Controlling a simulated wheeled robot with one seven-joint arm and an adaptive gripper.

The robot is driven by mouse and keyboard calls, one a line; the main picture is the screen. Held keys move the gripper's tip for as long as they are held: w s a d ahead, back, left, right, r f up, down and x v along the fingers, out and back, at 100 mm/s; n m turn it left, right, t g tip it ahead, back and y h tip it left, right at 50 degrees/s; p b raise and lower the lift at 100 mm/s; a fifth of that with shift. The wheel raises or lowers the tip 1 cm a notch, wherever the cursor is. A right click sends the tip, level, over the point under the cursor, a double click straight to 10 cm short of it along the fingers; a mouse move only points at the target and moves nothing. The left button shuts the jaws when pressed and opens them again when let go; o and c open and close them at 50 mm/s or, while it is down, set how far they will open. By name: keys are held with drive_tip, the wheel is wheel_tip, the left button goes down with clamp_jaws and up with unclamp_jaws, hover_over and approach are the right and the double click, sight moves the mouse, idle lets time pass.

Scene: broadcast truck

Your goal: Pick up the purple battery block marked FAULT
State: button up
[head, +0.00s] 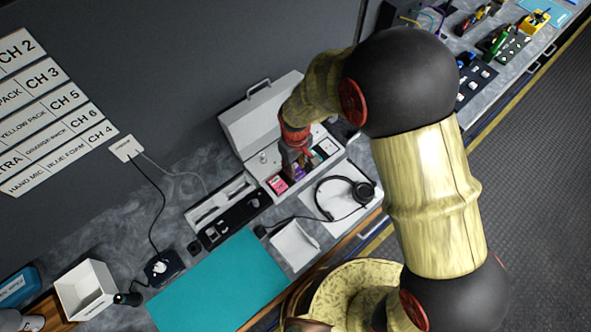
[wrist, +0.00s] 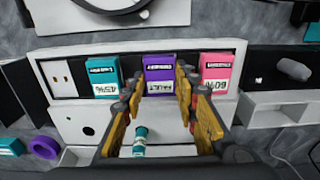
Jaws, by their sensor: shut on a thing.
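The purple battery block (wrist: 159,70), marked FAULT, stands in the white case between a teal block and a pink block in the wrist view. My gripper (wrist: 160,83) has a yellow-padded finger on each side of the purple block and is shut on it. The label faces me, upside down. In the head view, the purple block (head: 298,173) shows just below my gripper (head: 293,155), partly covered by it. I cannot tell whether the block is clear of its slot.
The teal block (wrist: 103,76), marked 45%, and the pink block (wrist: 217,72), marked 60%, sit close on either side. The case's lid (head: 258,112) stands open behind. Headphones (head: 350,192) lie at right. A teal mat (head: 220,284) is bare.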

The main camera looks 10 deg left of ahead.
sight(296, 170)
drive_tip(key=shift+r, duration=0.1)
drive_tip(key=shift+r+p, duration=2.35)
drive_tip(key=shift+r, duration=1.1)
drive_tip(key=shift+f, duration=0.1)
